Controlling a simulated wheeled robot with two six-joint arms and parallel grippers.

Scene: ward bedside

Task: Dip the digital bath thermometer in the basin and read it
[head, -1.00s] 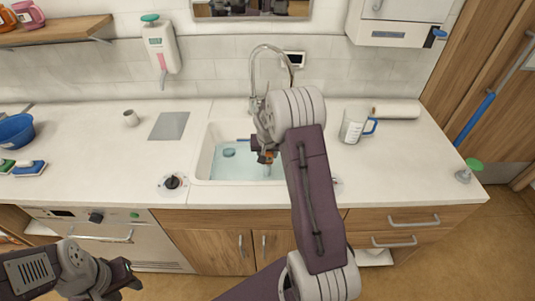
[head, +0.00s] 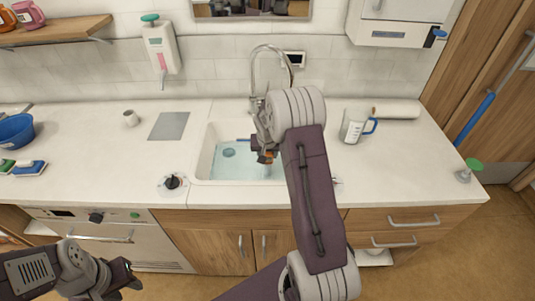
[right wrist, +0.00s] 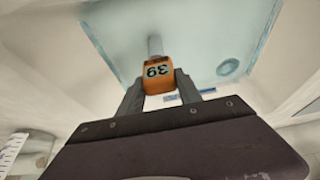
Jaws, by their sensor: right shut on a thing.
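The basin (head: 204,160) is a white sink set in the counter, with pale blue water (head: 235,168) in it. My right gripper (head: 265,156) is over the basin, shut on the orange head of the thermometer (right wrist: 158,78). In the right wrist view its display shows upside-down digits that look like 39. Its grey stem points down at the water (right wrist: 200,35); how deep the tip sits is hard to tell. My left gripper (head: 132,276) is low at the left, in front of the cabinets and away from the basin; its jaw opening is unclear.
A curved tap (head: 270,48) rises behind the basin.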

